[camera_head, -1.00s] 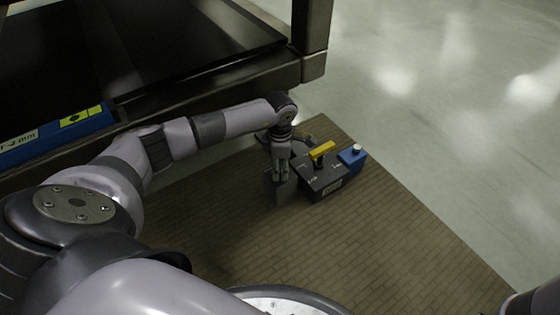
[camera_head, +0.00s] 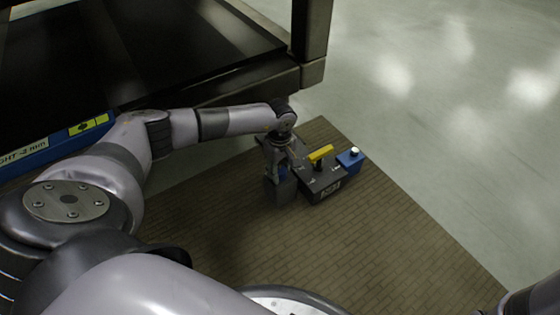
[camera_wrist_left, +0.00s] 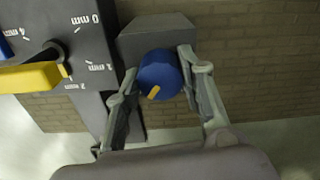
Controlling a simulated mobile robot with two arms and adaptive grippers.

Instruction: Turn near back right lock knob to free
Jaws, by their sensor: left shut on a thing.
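The blue lock knob (camera_wrist_left: 160,75) has a short yellow mark and sits on a grey block (camera_wrist_left: 160,30) in the left wrist view. My left gripper (camera_wrist_left: 161,70) is shut on the knob, with one finger on each side of it. The yellow mark points down and to the left in that view. My right gripper is not in view.
Beside the block stands a dark box with a millimetre scale (camera_wrist_left: 88,60) and a yellow lever (camera_wrist_left: 32,77). The lever (camera_head: 320,153) also shows in the head view. A blue box (camera_head: 350,160) with a white button stands farther right.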

